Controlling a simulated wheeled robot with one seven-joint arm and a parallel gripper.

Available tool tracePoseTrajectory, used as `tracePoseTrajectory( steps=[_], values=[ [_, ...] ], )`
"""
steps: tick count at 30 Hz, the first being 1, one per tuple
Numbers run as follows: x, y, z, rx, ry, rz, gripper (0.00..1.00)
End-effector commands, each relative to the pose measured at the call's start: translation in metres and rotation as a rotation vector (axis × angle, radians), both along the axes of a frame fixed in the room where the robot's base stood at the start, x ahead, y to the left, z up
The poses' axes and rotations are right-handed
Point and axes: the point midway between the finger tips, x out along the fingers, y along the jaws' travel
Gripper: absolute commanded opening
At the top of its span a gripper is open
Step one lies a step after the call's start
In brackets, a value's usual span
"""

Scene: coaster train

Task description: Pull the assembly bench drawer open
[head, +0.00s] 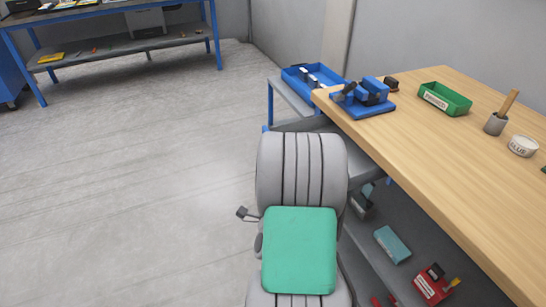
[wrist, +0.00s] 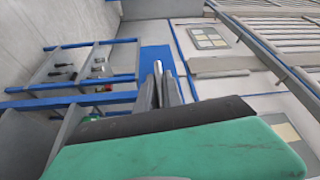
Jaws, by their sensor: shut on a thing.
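The assembly bench (head: 455,150) with a light wood top stands at the right of the head view. Below its near edge a grey panel (head: 366,168) juts out beside my arm; I cannot tell whether it is the drawer. In the wrist view my gripper (wrist: 160,88) is shut around a slim pale grey bar (wrist: 158,70), which looks like the drawer handle. A blue panel (wrist: 156,54) lies behind it. The green and dark housing of my wrist fills the bottom of that view. In the head view my arm hides the gripper, the handle and most of the drawer front.
A blue tray (head: 312,80) is beyond the bench. Boxes lie on the lower shelf. The floor (head: 130,190) at left is clear.

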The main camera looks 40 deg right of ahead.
Motion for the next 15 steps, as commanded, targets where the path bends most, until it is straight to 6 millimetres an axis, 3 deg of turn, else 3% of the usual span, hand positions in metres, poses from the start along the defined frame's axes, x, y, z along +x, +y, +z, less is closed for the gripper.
tracePoseTrajectory(
  steps=[9, 10, 15],
  values=[
    [0.0028, 0.0058, -0.0010, 0.001, 0.000, 0.011, 0.00],
    [0.0029, 0.0059, -0.0010, 0.001, 0.000, 0.011, 0.13],
    [0.0025, 0.0051, -0.0010, 0.001, 0.000, 0.010, 0.26]
  ],
)
